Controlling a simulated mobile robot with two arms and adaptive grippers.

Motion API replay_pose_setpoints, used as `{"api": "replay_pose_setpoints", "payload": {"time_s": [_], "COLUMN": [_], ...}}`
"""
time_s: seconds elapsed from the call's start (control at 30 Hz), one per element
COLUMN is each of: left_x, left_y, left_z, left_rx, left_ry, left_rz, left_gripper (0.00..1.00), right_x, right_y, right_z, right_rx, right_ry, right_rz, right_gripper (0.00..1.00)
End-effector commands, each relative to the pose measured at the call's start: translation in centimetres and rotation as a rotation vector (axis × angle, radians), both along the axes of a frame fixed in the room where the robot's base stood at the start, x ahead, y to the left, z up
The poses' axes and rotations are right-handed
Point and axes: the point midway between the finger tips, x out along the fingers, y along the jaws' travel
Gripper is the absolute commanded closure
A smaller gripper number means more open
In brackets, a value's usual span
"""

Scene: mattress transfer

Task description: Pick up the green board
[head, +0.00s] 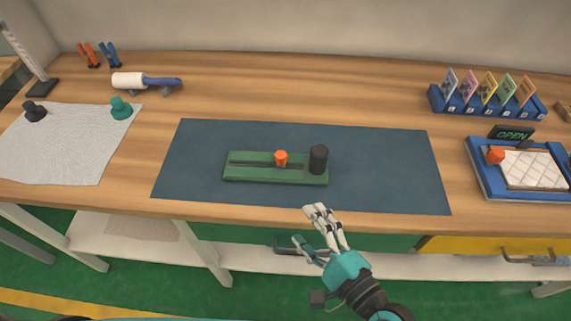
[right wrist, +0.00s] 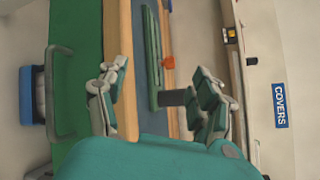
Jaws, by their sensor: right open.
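The green board (head: 255,175) lies flat on a dark blue mat (head: 390,180) on the wooden table. It has a long slot, an orange knob (head: 281,157) near its middle and a black cylinder (head: 319,158) at its right end. My right gripper (head: 308,224) is open and empty, at the table's front edge, nearer than the board and apart from it. In the right wrist view the green board (right wrist: 151,55) shows beyond the spread fingers (right wrist: 160,105), with the orange knob and black cylinder on it. My left gripper is not in view.
A white cloth (head: 60,145) with two knobs lies at the left, with a roller (head: 145,81) behind it. A blue card rack (head: 490,103) and a blue tray (head: 483,178) with a quilted white pad stand at the right. The mat around the board is clear.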

Motion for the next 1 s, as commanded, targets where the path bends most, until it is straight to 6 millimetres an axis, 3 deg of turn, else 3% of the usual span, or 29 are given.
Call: {"api": "replay_pose_setpoints", "payload": {"time_s": [0.1,0.2,0.33,0.53,1.0], "left_x": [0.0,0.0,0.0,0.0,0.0], "left_y": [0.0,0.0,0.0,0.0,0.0], "left_z": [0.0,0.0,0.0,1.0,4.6], "left_rx": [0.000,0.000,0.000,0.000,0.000], "left_ry": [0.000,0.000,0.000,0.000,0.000], "left_rz": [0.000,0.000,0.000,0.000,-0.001], "left_gripper": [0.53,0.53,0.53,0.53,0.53], "right_x": [0.7,1.0,1.0,2.5,11.8], "right_y": [-1.2,-2.9,-4.6,-5.1,-3.1], "right_z": [1.2,1.2,0.5,0.5,0.5], "right_rx": [0.439,0.730,0.959,1.046,1.041], "right_ry": [0.141,0.235,0.307,0.328,0.328], "right_rz": [-0.185,-0.318,-0.432,-0.479,-0.475], "right_gripper": [0.33,0.33,0.33,0.33,0.33]}}
